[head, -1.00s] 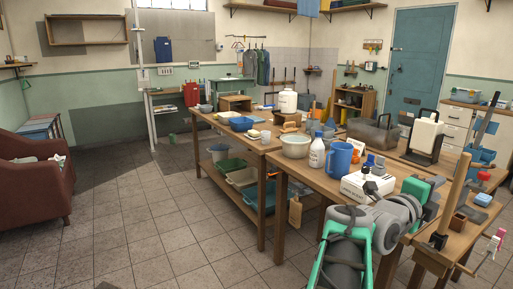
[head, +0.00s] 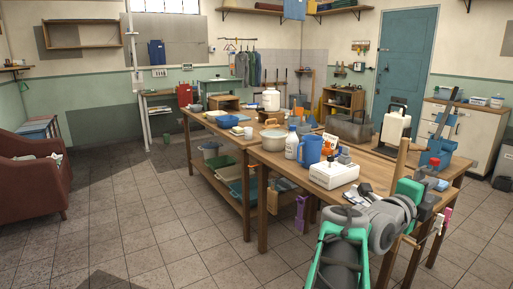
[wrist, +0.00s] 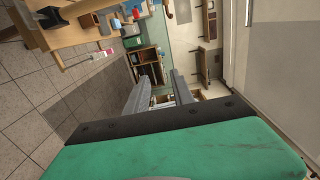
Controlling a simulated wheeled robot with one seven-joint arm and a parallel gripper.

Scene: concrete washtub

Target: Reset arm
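My arm, green and grey, rises from the bottom of the head view and folds at the right end of the long wooden workbench (head: 265,158). In the head view the gripper's fingers are not clear among the arm links. In the wrist view my gripper (wrist: 160,88) shows two grey fingers standing apart with nothing between them. The fingers point out into the room, toward distant shelves and furniture.
A white box (head: 334,174), blue mug (head: 310,150), white bottle (head: 291,143) and pot (head: 273,142) crowd the bench near my arm. A wooden post (head: 400,160) stands close beside it. A brown armchair (head: 30,183) is far left. Tiled floor (head: 140,225) is open at left.

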